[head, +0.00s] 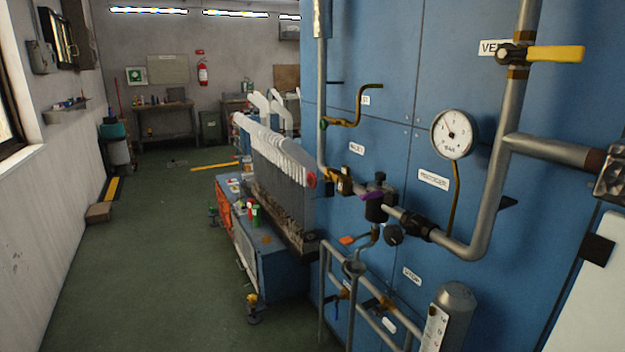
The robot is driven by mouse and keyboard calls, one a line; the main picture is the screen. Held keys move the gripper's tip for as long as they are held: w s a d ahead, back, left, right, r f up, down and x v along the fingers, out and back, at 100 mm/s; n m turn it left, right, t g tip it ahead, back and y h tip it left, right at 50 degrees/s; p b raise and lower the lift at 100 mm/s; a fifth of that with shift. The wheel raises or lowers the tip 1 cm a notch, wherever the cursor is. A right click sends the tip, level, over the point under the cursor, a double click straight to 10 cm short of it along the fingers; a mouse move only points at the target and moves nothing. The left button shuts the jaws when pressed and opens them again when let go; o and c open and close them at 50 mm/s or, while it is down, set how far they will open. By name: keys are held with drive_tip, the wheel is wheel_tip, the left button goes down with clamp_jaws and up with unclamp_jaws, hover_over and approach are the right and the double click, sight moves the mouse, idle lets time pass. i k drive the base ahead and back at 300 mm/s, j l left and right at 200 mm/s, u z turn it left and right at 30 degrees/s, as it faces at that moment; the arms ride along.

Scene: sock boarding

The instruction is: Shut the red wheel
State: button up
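A small red wheel (311,179) shows nearly edge-on at the left end of a brass valve (330,176). The valve sits on the grey pipework on the front of the blue machine cabinet (385,75). Whether the wheel is open or shut cannot be told from here. A white label (356,148) is fixed to the cabinet above the valve, its text too small to read surely. My gripper is not in view.
Low grey rails (323,290) stand in front. White sock boards (270,150) jut out behind the wheel. The green floor (150,260) at left is mostly clear.

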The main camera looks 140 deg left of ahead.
sight(311, 180)
drive_tip(key=u, duration=4.25)
drive_tip(key=i, duration=0.45)
